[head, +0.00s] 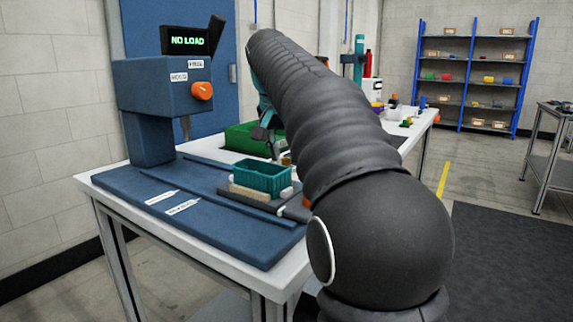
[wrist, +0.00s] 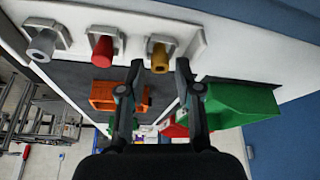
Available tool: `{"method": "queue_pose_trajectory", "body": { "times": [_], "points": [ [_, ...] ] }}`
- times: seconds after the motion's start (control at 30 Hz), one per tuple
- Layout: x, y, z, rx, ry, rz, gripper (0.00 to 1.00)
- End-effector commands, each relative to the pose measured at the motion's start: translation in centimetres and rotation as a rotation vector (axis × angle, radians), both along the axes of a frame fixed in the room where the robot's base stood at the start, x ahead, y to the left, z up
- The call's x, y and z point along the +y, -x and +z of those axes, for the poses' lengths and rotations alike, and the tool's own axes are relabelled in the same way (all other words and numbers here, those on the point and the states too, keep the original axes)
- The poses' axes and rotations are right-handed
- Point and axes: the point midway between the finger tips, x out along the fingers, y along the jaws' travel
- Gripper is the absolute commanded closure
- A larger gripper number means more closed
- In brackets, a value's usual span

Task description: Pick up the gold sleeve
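The gold sleeve (wrist: 159,58) shows in the wrist view on a pale square holder at the table's edge strip. It is a short cylinder, rightmost of a row with a red sleeve (wrist: 103,48) and a grey sleeve (wrist: 42,45). My gripper (wrist: 160,70) is open, its two fingertips apart on either side of the gold sleeve in the picture. I see no contact, and the depth gap is hard to judge. In the head view my arm hides most of the gripper and the sleeves.
An orange bin (wrist: 103,90) and a green bin (wrist: 245,106) lie beyond the fingers in the wrist view. In the head view a teal crate (head: 262,174) stands on the table near a blue press (head: 150,105) reading "NO LOAD". Shelves (head: 470,80) stand far back.

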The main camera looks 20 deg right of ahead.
Motion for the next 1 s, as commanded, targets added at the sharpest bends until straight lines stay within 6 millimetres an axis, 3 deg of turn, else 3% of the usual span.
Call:
{"method": "queue_pose_trajectory", "body": {
  "times": [0.1,0.37,0.5,0.53,1.0],
  "points": [
    [-0.3,-0.27,-0.96,0.0,0.0,-0.001,0.66],
    [-0.36,-0.36,-1.21,0.0,0.0,-0.001,0.66],
    [-0.36,-0.36,-1.2,0.0,0.0,-0.001,0.96],
    [-0.36,-0.36,-1.2,0.0,0.0,-0.001,1.0],
    [-0.35,-0.41,-0.79,-0.002,0.0,-0.001,1.0]
  ]
}}
